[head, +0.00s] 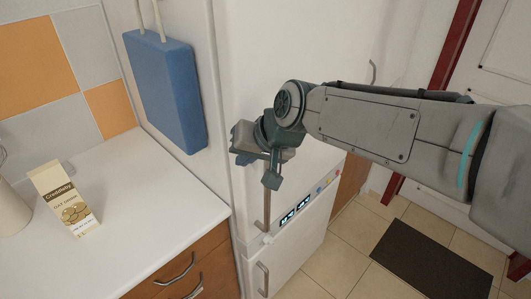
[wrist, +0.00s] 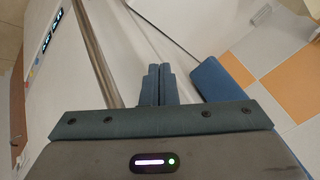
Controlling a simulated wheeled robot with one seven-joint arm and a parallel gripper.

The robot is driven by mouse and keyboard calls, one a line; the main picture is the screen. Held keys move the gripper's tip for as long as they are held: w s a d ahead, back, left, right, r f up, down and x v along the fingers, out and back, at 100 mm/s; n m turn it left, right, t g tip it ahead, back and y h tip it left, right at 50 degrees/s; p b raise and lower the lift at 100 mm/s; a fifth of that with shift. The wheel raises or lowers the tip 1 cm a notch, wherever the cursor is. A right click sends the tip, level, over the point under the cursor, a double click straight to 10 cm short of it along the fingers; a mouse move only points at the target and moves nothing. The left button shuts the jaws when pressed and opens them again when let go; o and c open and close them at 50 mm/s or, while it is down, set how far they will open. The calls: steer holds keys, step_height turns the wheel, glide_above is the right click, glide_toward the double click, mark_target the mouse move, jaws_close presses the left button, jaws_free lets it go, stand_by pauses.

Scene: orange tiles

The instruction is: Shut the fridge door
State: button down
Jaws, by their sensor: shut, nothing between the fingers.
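The white fridge door (head: 285,60) rises behind my arm in the head view, with a vertical metal handle (head: 267,210) near its left edge. The handle also runs diagonally at the left in the wrist view (wrist: 95,50). My gripper (head: 271,180) is in front of the door, close to the handle, with its fingers pointing down. In the wrist view my gripper (wrist: 158,70) is shut and empty, with the handle to its left. A thin dark seam runs along the door's edge there. I cannot tell whether the fingers touch the door or whether it is fully closed.
A counter (head: 150,215) with a carton (head: 63,197) stands to the left, above wooden drawers (head: 185,270). A blue board (head: 168,95) hangs on the wall beside the fridge. A lower white door has its own handle (head: 263,278). A dark mat (head: 430,262) lies on open floor at right.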

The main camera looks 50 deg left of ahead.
steer(key=s+d+r+b, duration=0.1)
steer(key=s+d+r, duration=0.2)
steer(key=d+r, duration=0.4)
steer(key=shift+s+d+r, duration=0.35)
steer(key=shift+r, duration=0.15)
steer(key=w+d+f+m+t+h, duration=0.2)
steer(key=w+d+f+m, duration=0.15)
steer(key=w+d, duration=0.55)
steer(key=w+d+f+m+t+h, duration=0.2)
steer(key=w+d+f, duration=0.35)
steer(key=d, duration=0.75)
steer(key=s+d+f+m+h, duration=0.1)
steer(key=d+f, duration=0.3)
steer(key=d, duration=0.8)
steer(key=s+d+f+m+h, duration=0.2)
steer(key=s+d+f+m, duration=0.1)
steer(key=d, duration=0.9)
steer(key=shift+d+f+m, duration=0.35)
steer(key=shift+f+m, duration=0.3)
steer(key=shift+f, duration=0.15)
